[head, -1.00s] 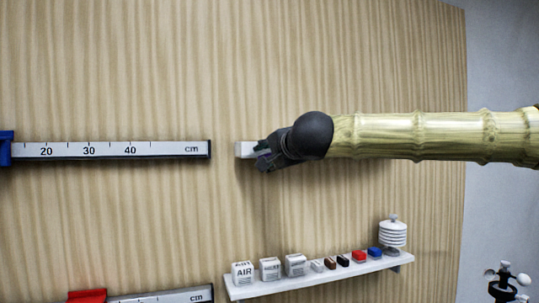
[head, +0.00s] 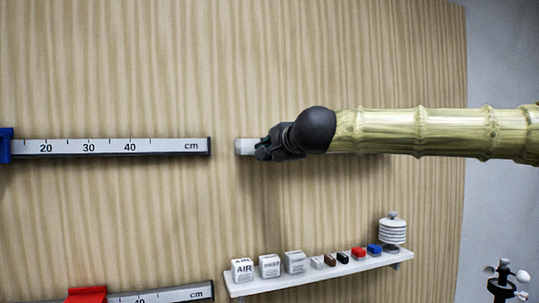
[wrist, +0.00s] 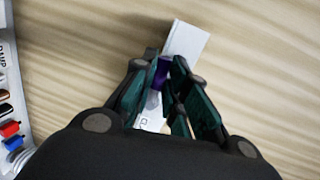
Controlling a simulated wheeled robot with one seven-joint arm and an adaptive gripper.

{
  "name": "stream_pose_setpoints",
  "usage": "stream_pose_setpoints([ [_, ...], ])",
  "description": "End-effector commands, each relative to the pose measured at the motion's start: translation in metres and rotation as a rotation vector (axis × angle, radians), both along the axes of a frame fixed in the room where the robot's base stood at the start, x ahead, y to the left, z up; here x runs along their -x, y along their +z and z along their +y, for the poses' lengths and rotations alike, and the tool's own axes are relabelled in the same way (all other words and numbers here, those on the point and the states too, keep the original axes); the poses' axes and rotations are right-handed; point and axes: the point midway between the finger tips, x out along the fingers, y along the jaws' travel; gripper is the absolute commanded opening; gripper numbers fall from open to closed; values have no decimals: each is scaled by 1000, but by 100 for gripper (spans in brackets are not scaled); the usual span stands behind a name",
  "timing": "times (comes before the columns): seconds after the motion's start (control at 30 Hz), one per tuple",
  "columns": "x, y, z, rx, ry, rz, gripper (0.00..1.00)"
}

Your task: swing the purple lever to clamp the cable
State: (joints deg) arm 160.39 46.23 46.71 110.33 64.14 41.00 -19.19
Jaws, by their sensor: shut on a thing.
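The purple lever (wrist: 161,73) shows in the wrist view between my fingertips, at the white block (wrist: 186,43). My gripper (wrist: 164,78) is shut on the lever, with dark green finger pads on both sides. In the head view my gripper (head: 264,150) reaches in from the right and covers the lever. Only the left end of the white block (head: 243,146) shows there, on the wooden wall. A small white part with a dark mark (wrist: 150,122) is partly visible between my fingers. I cannot make out the cable.
A white shelf (head: 320,278) below my gripper holds several labelled boxes, small coloured blocks and a white stacked-disc sensor (head: 392,230). A centimetre scale (head: 165,147) with a blue slider (head: 5,146) is left of the block. A red slider (head: 87,294) sits lower left.

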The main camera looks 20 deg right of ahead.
Motion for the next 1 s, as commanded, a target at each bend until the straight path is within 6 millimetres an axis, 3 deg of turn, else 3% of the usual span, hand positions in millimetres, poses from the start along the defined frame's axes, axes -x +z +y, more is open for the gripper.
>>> stream_pose_setpoints([
  [0.47,0,4,0,-97,0,3,0],
  [0.5,0,4,0,-96,0,3,17],
  [0.6,0,4,0,-96,0,3,35],
  [1.0,3,4,-1,-95,0,3,36],
])
